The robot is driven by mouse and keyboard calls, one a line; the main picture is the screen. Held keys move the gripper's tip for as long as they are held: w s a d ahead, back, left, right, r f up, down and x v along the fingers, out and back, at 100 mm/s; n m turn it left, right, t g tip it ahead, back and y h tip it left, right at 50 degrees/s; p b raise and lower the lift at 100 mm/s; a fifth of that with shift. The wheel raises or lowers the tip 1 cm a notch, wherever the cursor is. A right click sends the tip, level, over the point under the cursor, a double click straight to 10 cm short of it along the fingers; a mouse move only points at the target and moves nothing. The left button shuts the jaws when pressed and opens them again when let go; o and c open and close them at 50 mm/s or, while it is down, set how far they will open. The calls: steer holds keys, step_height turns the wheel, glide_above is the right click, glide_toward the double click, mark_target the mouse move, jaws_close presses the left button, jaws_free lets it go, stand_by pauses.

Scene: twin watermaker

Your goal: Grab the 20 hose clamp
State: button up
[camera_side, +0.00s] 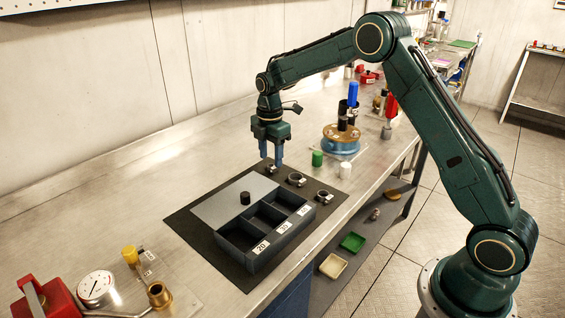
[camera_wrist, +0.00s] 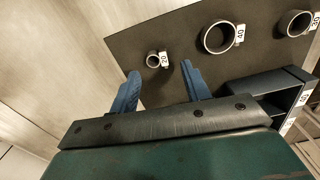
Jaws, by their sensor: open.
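The 20 hose clamp (camera_wrist: 152,61) is a small metal ring with a white tag reading 20, lying on the dark mat in the wrist view. In the side view it shows partly at the fingertips (camera_side: 271,169). My gripper (camera_wrist: 160,69) is open, its two blue fingers pointing toward the clamp, which appears between and just beyond the tips. In the side view my gripper (camera_side: 271,163) points down over the mat's back corner. I cannot tell the exact height gap. Nothing is held.
The larger 40 clamp (camera_wrist: 218,38) and the 30 clamp (camera_wrist: 294,24) lie to the right on the mat (camera_side: 192,235). A dark compartment box (camera_side: 236,258) with numbered labels stands nearby. A black cylinder (camera_side: 245,198) is on its grey panel. A blue-based fixture (camera_side: 340,147) stands behind.

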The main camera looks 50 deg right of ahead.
mark_target(271, 172)
steer(key=shift+f, duration=1.55)
steer(key=shift+c, duration=0.5)
steer(key=c, duration=0.8)
steer(key=shift+r, duration=0.2)
step_height(271, 172, up, 20)
steer(key=shift+f, duration=0.1)
